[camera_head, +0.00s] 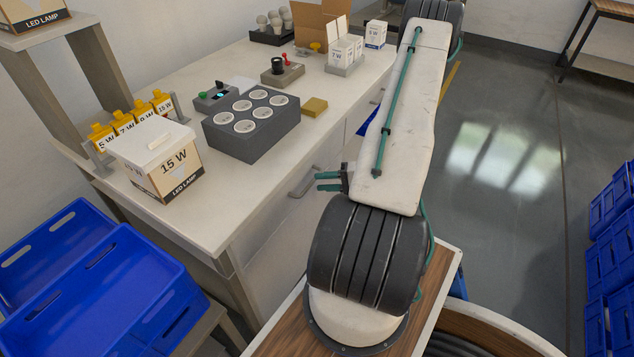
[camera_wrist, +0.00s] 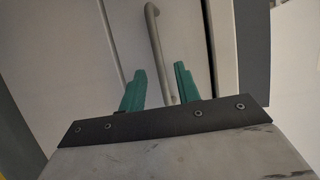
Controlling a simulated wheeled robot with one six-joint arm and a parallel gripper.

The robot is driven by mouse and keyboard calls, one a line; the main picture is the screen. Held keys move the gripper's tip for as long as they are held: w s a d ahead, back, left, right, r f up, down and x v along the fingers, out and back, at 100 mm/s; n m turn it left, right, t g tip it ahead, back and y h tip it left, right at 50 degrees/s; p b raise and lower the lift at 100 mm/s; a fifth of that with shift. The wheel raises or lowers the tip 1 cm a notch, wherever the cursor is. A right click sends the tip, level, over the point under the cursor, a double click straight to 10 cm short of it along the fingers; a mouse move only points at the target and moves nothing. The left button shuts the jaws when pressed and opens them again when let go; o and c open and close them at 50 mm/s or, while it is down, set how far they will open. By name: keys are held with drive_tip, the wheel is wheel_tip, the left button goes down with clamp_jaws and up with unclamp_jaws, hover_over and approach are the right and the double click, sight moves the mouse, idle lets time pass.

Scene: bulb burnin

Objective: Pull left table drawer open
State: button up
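The work table (camera_head: 225,215) has a pale drawer front (camera_head: 280,225) on its near side, with a grey bar handle (camera_head: 303,183). The drawer front looks flush with the table. My gripper (camera_head: 327,181) is just right of this handle in the head view, with its green fingers pointing at it. In the wrist view the handle (camera_wrist: 157,40) runs down toward the space between my two spread green fingers (camera_wrist: 159,88). The fingers are open, and I cannot tell whether the handle's lower end is between them or still beyond them.
On the tabletop are a dark block with round sockets (camera_head: 250,125), a 15 W lamp box (camera_head: 160,165) and yellow holders (camera_head: 120,122). Blue crates (camera_head: 85,285) stand at the left, others (camera_head: 610,235) at the right. The floor (camera_head: 510,150) behind my arm is clear.

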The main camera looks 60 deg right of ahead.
drive_tip(key=x, duration=0.2)
drive_tip(key=shift+w+a, duration=0.15)
drive_tip(key=shift+w, duration=0.1)
clamp_jaws()
drive_tip(key=shift+s, duration=0.1)
